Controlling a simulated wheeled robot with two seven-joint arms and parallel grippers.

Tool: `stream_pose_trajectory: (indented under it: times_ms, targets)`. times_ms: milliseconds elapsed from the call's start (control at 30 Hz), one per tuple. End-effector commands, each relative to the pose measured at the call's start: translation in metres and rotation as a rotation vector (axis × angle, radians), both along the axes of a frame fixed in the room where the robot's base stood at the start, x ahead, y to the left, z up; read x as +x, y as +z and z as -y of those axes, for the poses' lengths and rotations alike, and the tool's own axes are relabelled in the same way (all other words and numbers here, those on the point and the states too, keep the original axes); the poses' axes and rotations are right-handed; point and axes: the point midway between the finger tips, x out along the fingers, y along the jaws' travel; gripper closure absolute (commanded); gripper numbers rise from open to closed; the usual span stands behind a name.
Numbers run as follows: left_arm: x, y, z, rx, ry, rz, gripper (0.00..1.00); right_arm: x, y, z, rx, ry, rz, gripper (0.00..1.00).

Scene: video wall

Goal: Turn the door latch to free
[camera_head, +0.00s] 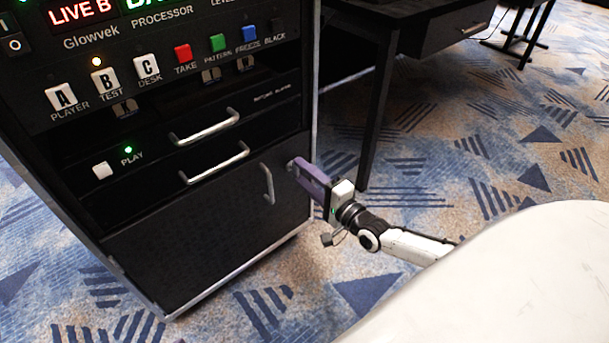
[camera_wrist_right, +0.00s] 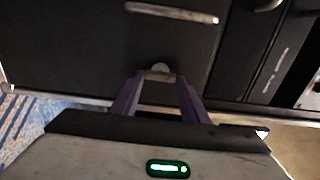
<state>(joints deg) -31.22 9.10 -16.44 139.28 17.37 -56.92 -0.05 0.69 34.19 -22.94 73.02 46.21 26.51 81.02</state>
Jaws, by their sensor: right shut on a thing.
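The door latch (camera_wrist_right: 160,69) is a small metal piece at the edge of the black cabinet door (camera_head: 210,235). In the wrist view it sits between the tips of the two purple fingers of my right gripper (camera_wrist_right: 160,78). In the head view my right gripper (camera_head: 298,168) reaches in from the right to the door's right edge, and its fingers hide most of the latch. The right gripper is shut on the latch. How far the latch is turned is hard to tell. The door looks closed. My left gripper is not in view.
The door has a metal pull handle (camera_head: 267,184) just left of my right gripper. Two drawers with bar handles (camera_head: 205,127) and a panel of lit buttons (camera_head: 183,54) are above. A dark desk (camera_head: 415,25) stands behind on the right. Patterned carpet is clear around the cabinet.

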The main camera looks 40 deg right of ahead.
Motion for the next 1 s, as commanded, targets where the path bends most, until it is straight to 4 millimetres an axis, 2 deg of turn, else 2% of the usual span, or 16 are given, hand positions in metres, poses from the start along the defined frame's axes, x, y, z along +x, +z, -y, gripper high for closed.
stream_pose_trajectory:
  times_ms: [367,400,500,833,1000]
  targets:
    - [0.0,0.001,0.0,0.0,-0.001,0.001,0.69,0.0,0.0,0.0,0.009,-0.001,-0.001,0.82]
    - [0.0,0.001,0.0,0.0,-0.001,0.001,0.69,0.0,0.0,0.0,0.009,-0.001,-0.001,0.54]
    - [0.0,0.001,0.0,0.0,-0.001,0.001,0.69,0.0,0.0,0.0,0.008,-0.001,-0.001,0.41]
    - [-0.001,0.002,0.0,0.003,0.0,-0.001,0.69,-0.003,0.0,0.0,0.006,0.0,-0.001,0.41]
    - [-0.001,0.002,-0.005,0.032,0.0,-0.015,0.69,-0.027,0.002,0.002,0.006,0.0,-0.005,0.41]
